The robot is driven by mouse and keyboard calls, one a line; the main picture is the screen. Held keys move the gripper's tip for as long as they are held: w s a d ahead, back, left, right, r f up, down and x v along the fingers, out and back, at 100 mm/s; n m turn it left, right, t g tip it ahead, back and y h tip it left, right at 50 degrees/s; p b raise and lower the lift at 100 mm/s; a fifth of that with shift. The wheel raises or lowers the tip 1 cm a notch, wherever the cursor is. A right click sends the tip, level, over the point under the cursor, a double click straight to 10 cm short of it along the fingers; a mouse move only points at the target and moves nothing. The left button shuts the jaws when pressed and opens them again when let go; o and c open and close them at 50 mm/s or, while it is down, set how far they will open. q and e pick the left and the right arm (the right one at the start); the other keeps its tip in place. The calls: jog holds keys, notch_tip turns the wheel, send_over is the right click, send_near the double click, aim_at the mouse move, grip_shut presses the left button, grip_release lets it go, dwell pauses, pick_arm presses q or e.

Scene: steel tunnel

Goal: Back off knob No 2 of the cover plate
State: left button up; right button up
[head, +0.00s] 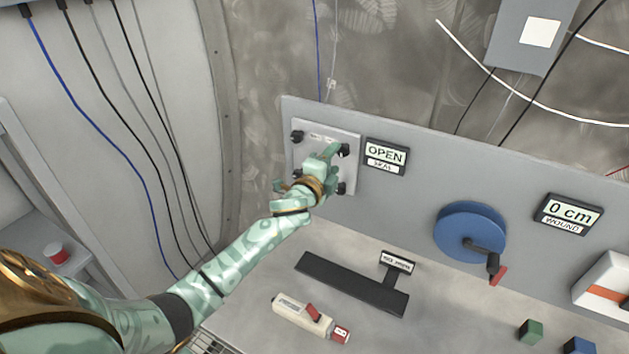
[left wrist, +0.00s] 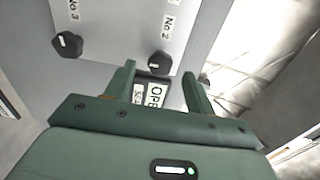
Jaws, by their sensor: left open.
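The grey cover plate (head: 322,133) is on the upright panel, with a dark knob near each corner. Knob No 2 (head: 344,150) is the upper right one, beside the OPEN display. In the left wrist view, knob No 2 (left wrist: 159,64) is black with a light mark, its printed label beside it. Knob No 3 (left wrist: 68,45) shows to its left. My left gripper (head: 335,158) is open at the plate's right side. In the left wrist view its fingertips (left wrist: 159,72) stand either side of knob No 2's line; I cannot tell whether they touch it. My right gripper is out of view.
The OPEN SEAL display (head: 386,156) is close right of the plate. A blue crank wheel (head: 468,230) and a 0 cm WOUND display (head: 568,214) are farther right. A black T-shaped piece (head: 350,284) and a cream tool (head: 300,315) lie on the bench below.

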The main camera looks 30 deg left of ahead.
pick_arm(q)
jog(key=s, duration=1.3)
jog(key=shift+d+b, duration=0.35)
jog(key=shift+s, duration=0.1)
